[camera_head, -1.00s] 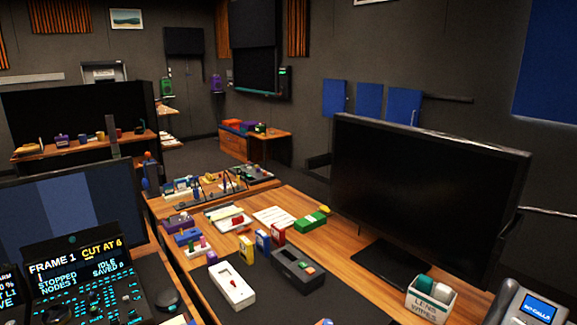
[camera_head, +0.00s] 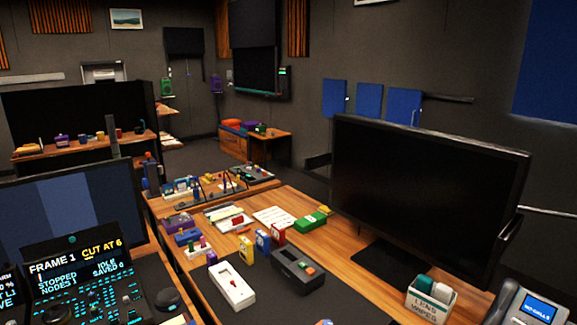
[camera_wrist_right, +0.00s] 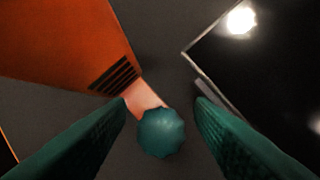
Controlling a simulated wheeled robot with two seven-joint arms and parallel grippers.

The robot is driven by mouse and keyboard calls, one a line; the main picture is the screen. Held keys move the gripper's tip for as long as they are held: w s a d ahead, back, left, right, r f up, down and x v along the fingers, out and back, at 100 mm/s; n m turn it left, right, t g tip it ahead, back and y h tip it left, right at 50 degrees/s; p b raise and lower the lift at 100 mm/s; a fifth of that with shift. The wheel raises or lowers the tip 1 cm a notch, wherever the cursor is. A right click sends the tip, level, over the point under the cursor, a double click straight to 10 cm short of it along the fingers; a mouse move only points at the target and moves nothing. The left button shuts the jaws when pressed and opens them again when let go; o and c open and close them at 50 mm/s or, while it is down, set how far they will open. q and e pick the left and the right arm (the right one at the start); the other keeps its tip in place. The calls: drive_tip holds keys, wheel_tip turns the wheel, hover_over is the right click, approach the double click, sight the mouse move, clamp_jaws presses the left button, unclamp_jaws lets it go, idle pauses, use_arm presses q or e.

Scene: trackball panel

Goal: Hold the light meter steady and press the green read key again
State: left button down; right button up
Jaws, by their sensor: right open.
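A white handheld box (camera_head: 232,287) with a small window and a red mark lies on the dark mat. I cannot tell which is the light meter. My right gripper (camera_wrist_right: 162,103) is open in the right wrist view, with its two green fingers apart. A teal scalloped knob (camera_wrist_right: 161,133) shows between the fingers, with a pale pink piece (camera_wrist_right: 143,97) behind it; contact cannot be told. Neither gripper shows in the head view.
A large black monitor (camera_head: 425,195) stands right of the mat. A lens-wipes box (camera_head: 430,299) and a phone (camera_head: 527,306) are at lower right. Several small coloured blocks stand behind the boxes. In the wrist view, an orange surface (camera_wrist_right: 60,40) and a glossy black panel (camera_wrist_right: 265,75) flank the gripper.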

drive_tip(key=v, duration=1.1)
drive_tip(key=shift+r, duration=0.3)
drive_tip(key=shift+s, duration=0.15)
drive_tip(key=o, duration=0.3)
drive_tip(key=shift+p+v, duration=3)
drive_tip(key=shift+p, duration=0.85)
wheel_tip(320, 180, up, 4)
drive_tip(key=p, duration=0.6)
